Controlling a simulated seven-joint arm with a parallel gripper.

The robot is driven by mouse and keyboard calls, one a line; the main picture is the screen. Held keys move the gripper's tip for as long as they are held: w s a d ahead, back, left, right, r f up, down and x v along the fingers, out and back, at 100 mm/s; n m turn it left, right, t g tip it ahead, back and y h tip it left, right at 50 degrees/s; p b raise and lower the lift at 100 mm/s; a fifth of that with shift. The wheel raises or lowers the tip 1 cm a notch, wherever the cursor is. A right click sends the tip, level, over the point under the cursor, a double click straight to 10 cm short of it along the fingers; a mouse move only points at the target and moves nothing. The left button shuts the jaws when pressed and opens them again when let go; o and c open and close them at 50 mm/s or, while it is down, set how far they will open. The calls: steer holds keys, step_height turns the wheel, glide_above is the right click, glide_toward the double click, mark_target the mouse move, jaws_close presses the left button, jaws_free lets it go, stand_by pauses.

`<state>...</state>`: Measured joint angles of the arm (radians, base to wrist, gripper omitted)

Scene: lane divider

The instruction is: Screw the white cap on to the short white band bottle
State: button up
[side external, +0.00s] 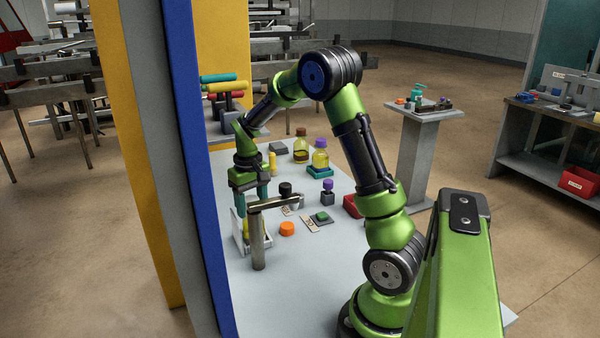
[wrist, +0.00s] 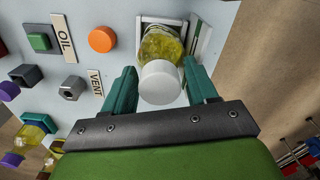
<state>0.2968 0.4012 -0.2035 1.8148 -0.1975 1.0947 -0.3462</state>
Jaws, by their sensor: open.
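The white cap (wrist: 160,82) shows in the wrist view at the top of a bottle of yellow liquid (wrist: 162,43). I cannot tell whether the cap is threaded on or only resting. The bottle stands in a white-walled holder (wrist: 203,40); a band on it is not clear. In the side external view, my gripper (side external: 252,204) points down over the white holder (side external: 238,243), and the cap is hidden there.
An orange disc (side external: 287,229) lies near the holder. A metal post with a crossbar (side external: 258,240) stands in front of my gripper. OIL (wrist: 63,37) and VENT (wrist: 96,82) labels, a green button (side external: 321,216) and other bottles (side external: 320,157) are nearby.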

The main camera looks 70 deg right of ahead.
steer(key=shift+n, duration=0.8)
steer(key=shift+n, duration=0.9)
steer(key=shift+n, duration=0.8)
steer(key=shift+n, duration=0.9)
